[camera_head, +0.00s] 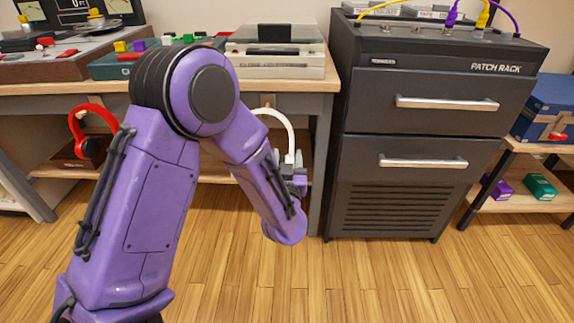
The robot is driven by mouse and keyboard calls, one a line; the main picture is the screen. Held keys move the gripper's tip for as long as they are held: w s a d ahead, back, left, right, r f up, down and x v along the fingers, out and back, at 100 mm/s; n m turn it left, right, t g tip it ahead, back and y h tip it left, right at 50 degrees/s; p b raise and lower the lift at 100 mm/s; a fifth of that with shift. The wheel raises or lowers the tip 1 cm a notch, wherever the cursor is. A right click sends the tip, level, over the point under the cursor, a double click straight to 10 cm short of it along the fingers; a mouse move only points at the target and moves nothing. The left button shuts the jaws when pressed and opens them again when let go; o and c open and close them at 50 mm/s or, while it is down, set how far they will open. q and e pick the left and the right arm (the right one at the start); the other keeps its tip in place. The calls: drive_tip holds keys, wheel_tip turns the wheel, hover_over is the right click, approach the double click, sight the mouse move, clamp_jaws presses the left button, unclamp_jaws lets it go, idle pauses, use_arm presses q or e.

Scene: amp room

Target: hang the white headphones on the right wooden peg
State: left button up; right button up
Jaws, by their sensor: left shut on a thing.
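The white headphones (289,128) show beneath the right part of the desk, their headband arched upward and one side hidden behind my left arm. My left gripper (291,172) is shut on the headphones at their lower right side, largely hidden by my purple forearm. A small wooden piece (268,101), perhaps the right peg, shows at the desk's front edge just above the headband. I cannot tell whether the band touches it. Red headphones (92,109) hang under the desk at the left, by a small light peg. My right gripper is not in view.
The wooden desk (285,86) carries a turntable (275,60) and several music devices. A desk leg (320,150) and the dark patch rack (400,130) stand right of the headphones. A low shelf (215,176) lies below. The floor in front is clear.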

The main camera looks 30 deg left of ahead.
use_arm(q)
drive_tip(key=w+a+f+b, duration=0.1)
drive_tip(key=w+a, duration=0.2)
drive_tip(key=w, duration=0.2)
idle(0.5)
drive_tip(key=shift+f, duration=0.15)
idle(0.4)
drive_tip(key=o, duration=1.3)
drive_tip(key=shift+f, duration=0.1)
